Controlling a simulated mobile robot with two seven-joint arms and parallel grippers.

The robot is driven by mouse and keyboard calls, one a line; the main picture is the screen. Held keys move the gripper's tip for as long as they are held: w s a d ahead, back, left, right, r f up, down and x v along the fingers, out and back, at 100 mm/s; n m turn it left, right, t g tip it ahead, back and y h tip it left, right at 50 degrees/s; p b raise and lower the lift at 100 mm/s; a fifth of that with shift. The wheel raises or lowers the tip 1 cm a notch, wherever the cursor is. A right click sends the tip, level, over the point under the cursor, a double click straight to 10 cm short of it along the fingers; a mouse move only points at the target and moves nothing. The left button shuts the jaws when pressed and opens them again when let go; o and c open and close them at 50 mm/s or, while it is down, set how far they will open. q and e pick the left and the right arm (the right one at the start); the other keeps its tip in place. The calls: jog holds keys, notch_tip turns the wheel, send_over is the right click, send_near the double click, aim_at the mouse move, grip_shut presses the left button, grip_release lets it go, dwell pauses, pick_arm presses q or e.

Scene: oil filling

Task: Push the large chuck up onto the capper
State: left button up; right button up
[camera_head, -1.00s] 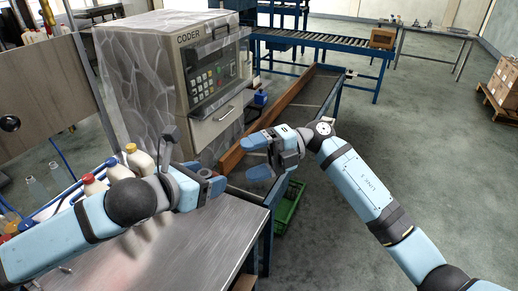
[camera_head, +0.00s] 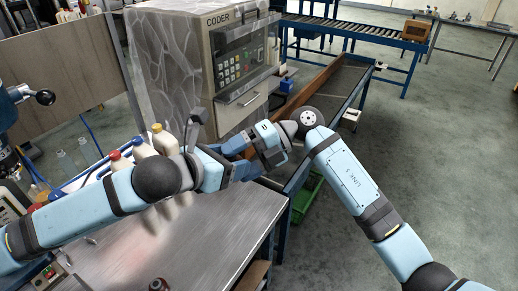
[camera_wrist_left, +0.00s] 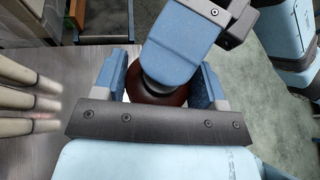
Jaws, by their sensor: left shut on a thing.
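My left gripper (camera_head: 240,168) is over the metal table, close in front of the coder machine. In the left wrist view its fingers (camera_wrist_left: 160,88) are shut on a dark reddish-brown round part (camera_wrist_left: 145,90) with a black collar; I cannot tell whether this is the large chuck. My right gripper (camera_head: 247,148) reaches in from the right against the left one. One blue finger of it hides much of the held part, and its opening cannot be judged. A blue machine with a black-knobbed handle (camera_head: 44,97) at the left edge may be the capper.
Bottles (camera_head: 162,138) stand beside my left arm. The coder (camera_head: 215,75) stands behind, with a conveyor (camera_head: 340,85) to its right and a green crate (camera_head: 308,190) below.

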jog(key=shift+s+a+f, duration=0.2)
jog(key=shift+s+a, duration=0.05)
jog(key=shift+a, duration=0.35)
jog(key=c, duration=0.8)
pick_arm(q)
jog(key=o, duration=1.2)
pick_arm(e)
jog(key=shift+o, duration=0.2)
